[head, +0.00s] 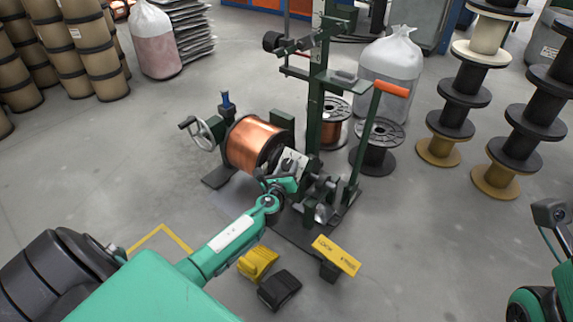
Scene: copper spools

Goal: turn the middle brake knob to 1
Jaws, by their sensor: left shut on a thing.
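The green machine stand holds a copper spool (254,143) on its left side. A white dial plate (295,160) with dark marks sits just right of the spool. My left gripper (284,179) is at the plate's lower edge and is shut on the middle brake knob. The gripper hides the knob, so its pointer and setting cannot be read. My right gripper is not in view; only part of my right arm shows at the right edge.
A handwheel (204,133) stands left of the spool. An orange-handled lever (391,89) rises at right. A yellow sign (337,254), a yellow block (258,263) and a black block (279,290) are in front. Stacked black spools (466,89) stand at right.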

